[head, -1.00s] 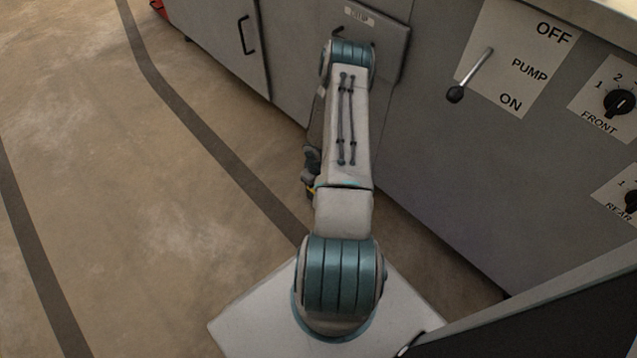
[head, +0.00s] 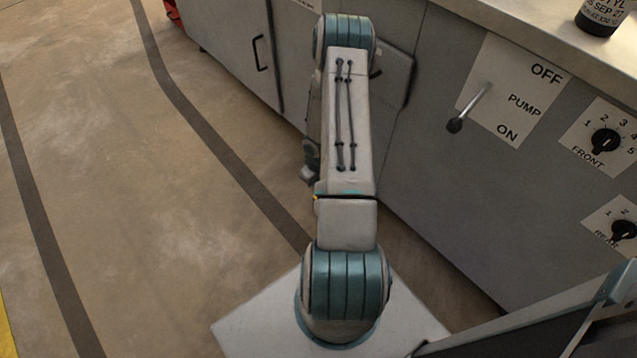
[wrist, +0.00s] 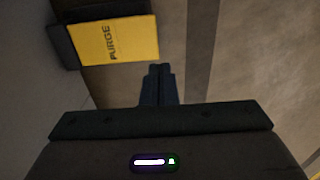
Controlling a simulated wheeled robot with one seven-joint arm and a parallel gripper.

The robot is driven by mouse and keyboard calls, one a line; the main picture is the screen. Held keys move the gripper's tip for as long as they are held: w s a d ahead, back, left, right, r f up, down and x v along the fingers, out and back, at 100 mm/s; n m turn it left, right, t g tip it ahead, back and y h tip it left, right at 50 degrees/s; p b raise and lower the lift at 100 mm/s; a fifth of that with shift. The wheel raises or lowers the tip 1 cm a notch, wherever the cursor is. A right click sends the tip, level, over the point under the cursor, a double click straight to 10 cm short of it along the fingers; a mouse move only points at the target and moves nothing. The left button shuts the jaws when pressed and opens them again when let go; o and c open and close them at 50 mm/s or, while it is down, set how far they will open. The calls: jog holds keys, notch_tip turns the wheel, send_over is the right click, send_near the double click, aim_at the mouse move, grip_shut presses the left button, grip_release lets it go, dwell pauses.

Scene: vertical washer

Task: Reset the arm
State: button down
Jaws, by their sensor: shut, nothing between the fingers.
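My arm stands upright from my base in the middle of the head view, bent at the elbow joint near the top. My gripper (wrist: 160,72) shows in the wrist view with its dark fingers together and nothing between them. It points at the tan floor (wrist: 245,60), apart from any object. In the head view the gripper is mostly hidden behind my forearm.
A grey cabinet (head: 440,200) stands close on the right, with a pump lever (head: 468,107), a front dial (head: 606,142) and a rear dial (head: 624,230). A dark bottle (head: 598,20) stands on the counter. A yellow PURGE panel (wrist: 118,42) shows beyond the gripper. Floor at left is clear.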

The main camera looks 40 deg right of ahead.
dwell(0.3)
jog(key=w+a+r+h+p, duration=0.15)
jog(key=r+p, duration=0.35)
jog(key=r, duration=0.9)
jog(key=a+r+p, duration=0.3)
jog(key=r+p, duration=0.1)
jog(key=r, duration=0.9)
jog(key=w+a+r+h+p, duration=0.15)
jog(key=r+p, duration=0.35)
jog(key=r, duration=0.9)
jog(key=s+a+r+t+y+p, duration=0.1)
jog(key=s+a+r+p, duration=0.4)
jog(key=r, duration=0.6)
jog(key=s+a+r+y+p, duration=0.1)
jog(key=s+a+r+p, duration=0.4)
jog(key=r, duration=0.6)
jog(key=s+a+r+m+t+y+p, duration=0.1)
jog(key=s+a+r+p, duration=0.4)
jog(key=r, duration=0.6)
jog(key=shift+s+a+t, duration=0.3)
jog(key=shift+s+a, duration=0.2)
jog(key=shift+a, duration=0.6)
jog(key=shift+d, duration=0.15)
